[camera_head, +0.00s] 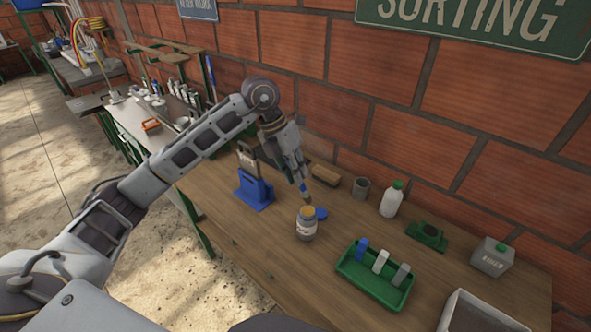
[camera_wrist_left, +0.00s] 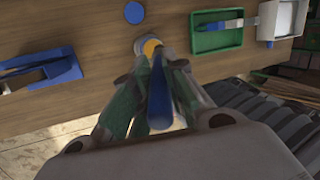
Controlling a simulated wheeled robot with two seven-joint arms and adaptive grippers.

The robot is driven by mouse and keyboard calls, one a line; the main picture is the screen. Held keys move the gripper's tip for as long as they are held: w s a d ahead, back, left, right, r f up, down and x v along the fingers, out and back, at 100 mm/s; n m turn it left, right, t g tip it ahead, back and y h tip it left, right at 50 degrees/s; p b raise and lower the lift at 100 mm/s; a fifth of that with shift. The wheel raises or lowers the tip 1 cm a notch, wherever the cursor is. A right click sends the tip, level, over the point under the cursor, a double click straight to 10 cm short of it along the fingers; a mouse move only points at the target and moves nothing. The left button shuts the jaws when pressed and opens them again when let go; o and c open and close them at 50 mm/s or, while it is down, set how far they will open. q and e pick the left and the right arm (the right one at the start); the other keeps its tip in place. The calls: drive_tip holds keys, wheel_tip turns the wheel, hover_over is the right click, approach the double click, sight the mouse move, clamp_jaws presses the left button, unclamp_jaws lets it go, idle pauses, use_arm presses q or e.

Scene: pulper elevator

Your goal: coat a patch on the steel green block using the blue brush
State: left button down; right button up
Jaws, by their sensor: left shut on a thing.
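My left gripper (camera_head: 301,181) is shut on the blue brush (camera_wrist_left: 160,95). The brush points down at a small grey jar (camera_head: 306,227) with a yellow-orange top, and its tip is at or just above the jar's mouth; I cannot tell whether it is inside. The jar also shows beyond the fingers in the left wrist view (camera_wrist_left: 150,46). A round blue lid (camera_head: 320,213) lies beside the jar. A green block (camera_head: 436,244) with a dark top sits toward the wall, to the right of the jar. My right gripper is not in view.
A green tray (camera_head: 346,272) holds blue, white and grey pieces. A blue stand (camera_head: 254,194) is left of the jar. The front left is clear.

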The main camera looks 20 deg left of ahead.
use_arm(q)
drive_tip(key=shift+f+b, duration=0.75)
drive_tip(key=shift+f, duration=0.6)
drive_tip(key=shift+f, duration=0.35)
idle(0.5)
drive_tip(key=shift+f+b, duration=0.35)
drive_tip(key=shift+b, duration=0.15)
idle(1.1)
idle(0.9)
drive_tip(key=shift+r, duration=0.1)
drive_tip(key=shift+r+p, duration=2.2)
drive_tip(key=shift+r, duration=1.25)
